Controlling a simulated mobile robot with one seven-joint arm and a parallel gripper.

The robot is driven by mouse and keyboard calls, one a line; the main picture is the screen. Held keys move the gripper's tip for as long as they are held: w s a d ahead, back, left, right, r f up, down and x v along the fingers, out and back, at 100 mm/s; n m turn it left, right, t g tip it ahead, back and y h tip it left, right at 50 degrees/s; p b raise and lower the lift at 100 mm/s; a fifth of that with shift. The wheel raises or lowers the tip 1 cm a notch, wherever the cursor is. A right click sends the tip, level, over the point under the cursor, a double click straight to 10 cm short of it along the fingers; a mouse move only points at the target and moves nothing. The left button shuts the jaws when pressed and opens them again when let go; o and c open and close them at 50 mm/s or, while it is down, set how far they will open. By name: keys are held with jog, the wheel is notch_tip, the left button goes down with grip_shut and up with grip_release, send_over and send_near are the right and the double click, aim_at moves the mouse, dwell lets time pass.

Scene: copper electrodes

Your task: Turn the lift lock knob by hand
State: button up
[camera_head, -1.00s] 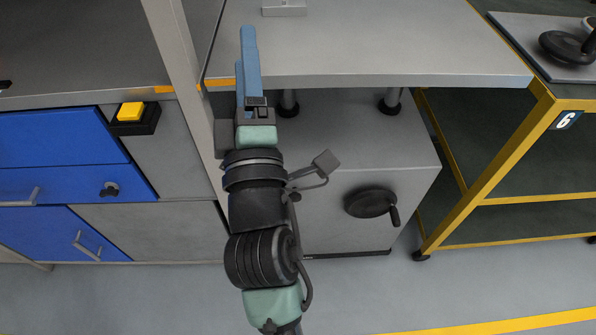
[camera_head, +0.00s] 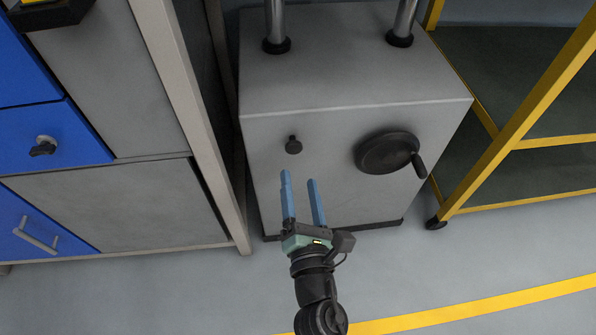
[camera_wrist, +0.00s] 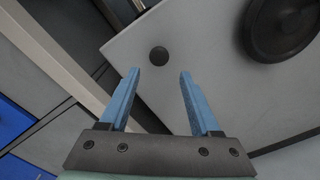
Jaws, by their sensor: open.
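The lift lock knob is most likely the small black knob (camera_head: 293,145) on the front of the grey lift cabinet (camera_head: 330,185), left of the handwheel. It also shows in the wrist view (camera_wrist: 158,56), just beyond and between the fingertips. My gripper (camera_head: 299,177) has two blue fingers, open and empty. In the head view its fingertips are just below the knob, apart from it. The wrist view (camera_wrist: 159,73) shows clear space between the fingers.
A black handwheel (camera_head: 387,152) with a crank handle is right of the knob. A blue-fronted cabinet (camera_head: 50,135) and a pale post (camera_head: 190,110) stand left. A yellow-framed cart (camera_head: 520,130) stands right. Two metal columns rise from the lift cabinet's top.

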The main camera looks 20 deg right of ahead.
aim_at(294, 149)
jog(key=p+x, duration=0.1)
jog(key=x, duration=0.5)
jog(key=shift+r+p, duration=0.15)
jog(key=shift+p, duration=0.15)
jog(key=shift+w, duration=0.35)
jog(key=shift+w+d, duration=0.15)
jog(key=shift+w, duration=0.15)
jog(key=shift+c, duration=0.3)
jog(key=c, duration=0.9)
